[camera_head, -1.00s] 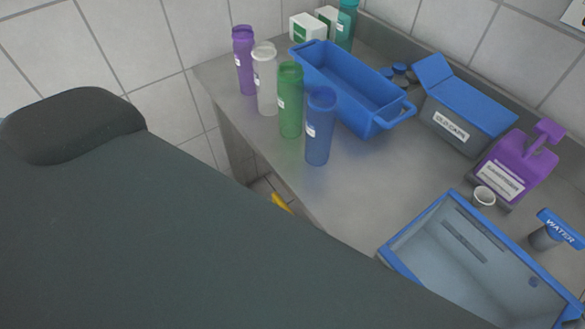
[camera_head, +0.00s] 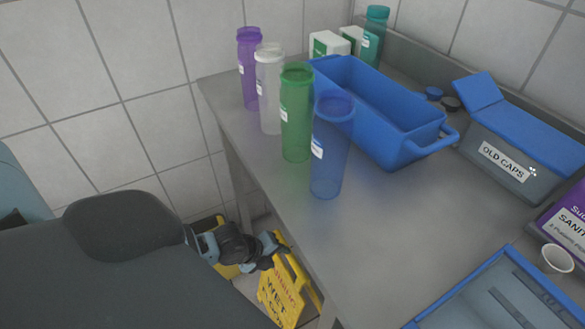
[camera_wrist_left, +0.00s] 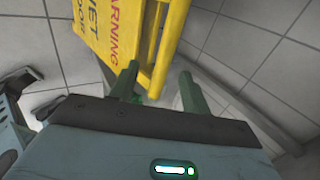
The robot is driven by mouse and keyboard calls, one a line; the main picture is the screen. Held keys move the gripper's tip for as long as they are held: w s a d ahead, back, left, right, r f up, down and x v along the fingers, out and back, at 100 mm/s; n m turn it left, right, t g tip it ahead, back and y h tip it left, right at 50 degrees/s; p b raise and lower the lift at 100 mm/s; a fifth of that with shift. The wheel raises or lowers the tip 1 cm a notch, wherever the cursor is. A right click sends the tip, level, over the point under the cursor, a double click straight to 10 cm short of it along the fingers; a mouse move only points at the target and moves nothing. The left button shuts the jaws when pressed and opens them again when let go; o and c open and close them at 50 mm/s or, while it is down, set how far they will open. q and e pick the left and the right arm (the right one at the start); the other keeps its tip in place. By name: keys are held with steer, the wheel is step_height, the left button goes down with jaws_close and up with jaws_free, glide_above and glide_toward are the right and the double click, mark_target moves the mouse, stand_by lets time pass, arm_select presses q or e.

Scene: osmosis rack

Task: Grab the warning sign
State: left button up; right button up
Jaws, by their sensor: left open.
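The yellow warning sign (camera_head: 282,290) stands on the floor beside the table, with dark "WARNING WET FLOOR" lettering partly visible. In the left wrist view the sign (camera_wrist_left: 105,28) fills the top middle, with its edge panels just beyond and partly between the fingers. My left gripper (camera_head: 274,248) is at the sign's upper edge in the head view. In the wrist view my left gripper (camera_wrist_left: 160,85) is open, with its two green fingers on either side of the sign's edge; contact cannot be told. The sign's lower part is hidden in the head view. My right gripper is not in view.
The steel table (camera_head: 385,230) rises right of the sign. Near its left edge stand purple (camera_head: 250,75), white (camera_head: 269,95), green (camera_head: 296,120) and blue (camera_head: 330,150) bottles. Behind are a blue bin (camera_head: 395,135) and an old-caps box (camera_head: 520,150). A tiled wall (camera_head: 130,50) is behind.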

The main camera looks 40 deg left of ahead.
mark_target(290, 256)
arm_select(q)
steer(key=shift+w+r+b+x, duration=0.15)
steer(key=shift+b+x, duration=0.1)
steer(key=shift+x, duration=1.05)
steer(key=shift+w+b+x, duration=0.1)
steer(key=shift+b+x, duration=0.15)
steer(key=shift+x, duration=1.05)
steer(key=shift+w+r+b+x, duration=0.15)
steer(key=shift+b+x, duration=0.1)
steer(key=shift+x, duration=1.05)
steer(key=shift+c, duration=0.2)
jaws_close()
steer(key=shift+w, duration=0.1)
